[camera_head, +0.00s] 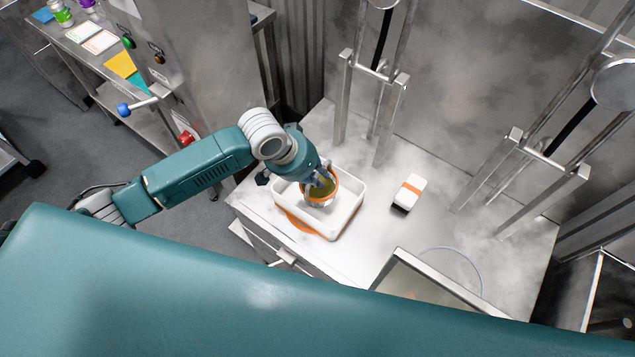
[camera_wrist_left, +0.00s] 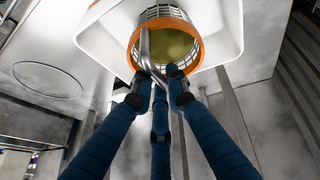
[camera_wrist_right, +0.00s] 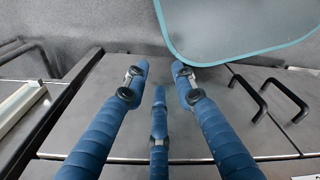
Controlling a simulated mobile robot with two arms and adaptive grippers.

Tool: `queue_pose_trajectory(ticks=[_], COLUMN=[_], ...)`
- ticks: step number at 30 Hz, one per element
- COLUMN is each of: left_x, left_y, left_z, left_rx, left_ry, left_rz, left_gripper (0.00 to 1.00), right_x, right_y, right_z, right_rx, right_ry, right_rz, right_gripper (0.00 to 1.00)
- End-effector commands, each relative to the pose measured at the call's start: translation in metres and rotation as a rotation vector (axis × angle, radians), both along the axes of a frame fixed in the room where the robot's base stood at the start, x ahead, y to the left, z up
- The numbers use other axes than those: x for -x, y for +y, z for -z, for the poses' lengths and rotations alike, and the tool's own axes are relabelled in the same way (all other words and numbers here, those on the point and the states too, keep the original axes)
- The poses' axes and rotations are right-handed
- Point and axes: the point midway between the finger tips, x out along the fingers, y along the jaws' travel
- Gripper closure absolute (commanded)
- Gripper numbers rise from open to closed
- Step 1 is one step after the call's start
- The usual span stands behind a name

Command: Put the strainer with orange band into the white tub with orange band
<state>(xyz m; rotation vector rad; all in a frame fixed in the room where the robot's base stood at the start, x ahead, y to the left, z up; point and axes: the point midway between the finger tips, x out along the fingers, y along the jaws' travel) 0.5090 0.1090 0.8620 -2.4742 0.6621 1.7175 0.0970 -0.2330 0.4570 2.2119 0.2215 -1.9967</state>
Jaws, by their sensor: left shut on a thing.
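The strainer (camera_head: 319,198) with the orange band shows in the head view at the white tub, its rim partly covered by my gripper. In the left wrist view the strainer (camera_wrist_left: 190,57) shows its orange rim, grey mesh and a yellowish inside. My left gripper (camera_head: 322,180) is shut on its metal handle (camera_wrist_left: 146,50). The white tub (camera_head: 345,226) with an orange band stands on the steel table; the tub (camera_wrist_left: 226,25) lies behind the strainer in the left wrist view. I cannot tell if the strainer touches the tub floor. My right gripper (camera_wrist_right: 158,75) is open and empty.
A white box with an orange band (camera_head: 410,190) lies on the table right of the tub. Metal frames (camera_head: 390,120) stand behind, and a framed panel (camera_head: 425,280) is at the front. Black handles (camera_wrist_right: 265,98) show in the right wrist view.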

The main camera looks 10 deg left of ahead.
Motion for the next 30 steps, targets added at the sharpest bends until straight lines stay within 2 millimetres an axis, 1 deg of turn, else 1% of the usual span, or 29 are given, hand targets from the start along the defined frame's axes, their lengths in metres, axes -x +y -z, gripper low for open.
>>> queue_pose_trajectory(ticks=[6, 9, 20, 21, 23, 24, 30], left_x=[0.001, 0.001, 0.001, 0.001, 0.001, 0.001, 0.001], left_y=[0.000, 0.000, 0.000, 0.000, 0.000, 0.000, 0.000], left_z=[0.032, 0.040, 0.044, 0.045, 0.044, 0.044, 0.044], left_rx=[-0.001, -0.001, 0.000, -0.002, -0.002, -0.002, -0.002], left_ry=[0.003, 0.002, 0.001, 0.002, 0.002, 0.002, 0.002], left_rz=[0.000, 0.000, 0.000, 0.000, 0.000, 0.000, 0.000], left_gripper=[1.00, 1.00, 1.00, 0.82, 0.70, 0.67, 0.67], right_x=[0.005, 0.006, 0.008, 0.008, 0.008, 0.008, 0.008], right_y=[0.000, 0.000, -0.001, -0.001, -0.001, -0.002, -0.004], right_z=[-0.004, -0.004, -0.003, -0.003, -0.003, -0.003, -0.003], right_rx=[0.001, 0.000, 0.002, 0.002, 0.003, 0.003, 0.005], right_ry=[0.008, 0.010, 0.012, 0.012, 0.012, 0.012, 0.011], right_rz=[0.000, 0.000, -0.001, -0.001, -0.001, -0.001, -0.003], right_gripper=[0.74, 0.74, 0.74, 0.74, 0.74, 0.74, 0.74])
